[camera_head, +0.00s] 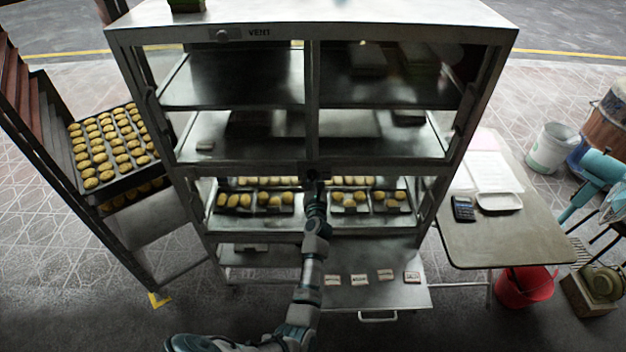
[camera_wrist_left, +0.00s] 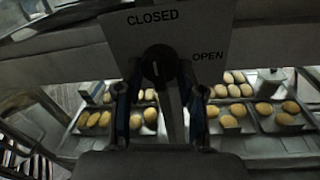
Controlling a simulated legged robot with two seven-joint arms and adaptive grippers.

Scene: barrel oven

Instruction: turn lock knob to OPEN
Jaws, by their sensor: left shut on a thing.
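The mark looks close to upright, nearer the CLOSED word. My left gripper (camera_wrist_left: 160,98) has its two fingers on either side of the knob and is shut on it. In the head view my left gripper (camera_head: 315,190) reaches up to the middle of the oven front (camera_head: 390,165), where the knob is mostly hidden. My right gripper is not in view.
Trays of buns (camera_head: 272,210) lie on the oven's lower shelf. A rack with a bun tray (camera_head: 75,135) stands at left. At right a table (camera_head: 520,235) holds a calculator (camera_head: 463,209) and a white tray (camera_head: 499,201). A drawer (camera_head: 385,298) stands out below.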

